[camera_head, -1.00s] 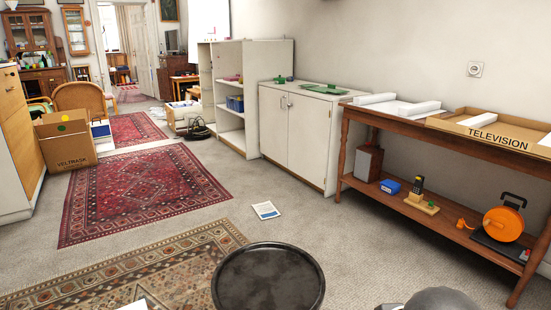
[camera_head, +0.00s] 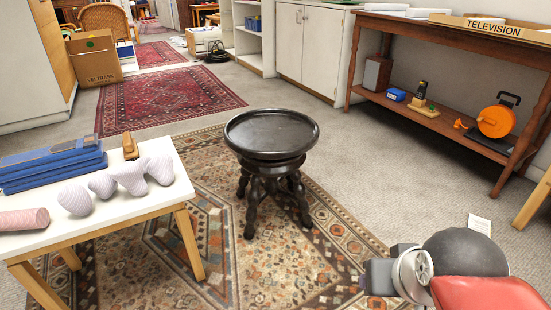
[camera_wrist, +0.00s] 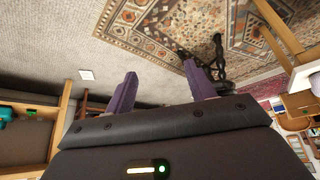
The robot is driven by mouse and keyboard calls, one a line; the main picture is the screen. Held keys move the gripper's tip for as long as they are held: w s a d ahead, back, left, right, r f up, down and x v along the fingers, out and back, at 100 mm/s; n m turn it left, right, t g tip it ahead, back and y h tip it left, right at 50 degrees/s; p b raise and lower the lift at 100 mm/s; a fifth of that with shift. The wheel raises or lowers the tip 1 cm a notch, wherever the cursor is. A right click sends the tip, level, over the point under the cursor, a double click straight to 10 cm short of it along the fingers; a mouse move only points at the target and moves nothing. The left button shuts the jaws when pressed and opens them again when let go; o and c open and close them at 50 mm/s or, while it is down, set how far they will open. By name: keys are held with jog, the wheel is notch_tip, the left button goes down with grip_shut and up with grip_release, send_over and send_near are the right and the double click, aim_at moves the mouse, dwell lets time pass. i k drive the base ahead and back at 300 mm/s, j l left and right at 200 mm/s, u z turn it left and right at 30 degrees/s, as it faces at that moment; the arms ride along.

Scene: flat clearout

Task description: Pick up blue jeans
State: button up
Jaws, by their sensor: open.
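The blue jeans (camera_head: 52,164) appear as a folded blue stack on the far left part of the white table (camera_head: 108,217) in the head view. The jeans do not show in the wrist view. My gripper (camera_wrist: 161,78) is open in the wrist view, its two purple fingers apart with nothing between them. In the head view my arm is at the lower right, well away from the white table.
Several pale striped things (camera_head: 130,175) and a brown wooden object (camera_head: 130,146) lie beside the jeans. A round black stool (camera_head: 271,135) stands on the patterned rug (camera_head: 225,270), right of the table. A wooden shelf table (camera_head: 440,32) stands along the right wall.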

aim_at(37, 168)
jog(key=u, duration=1.9)
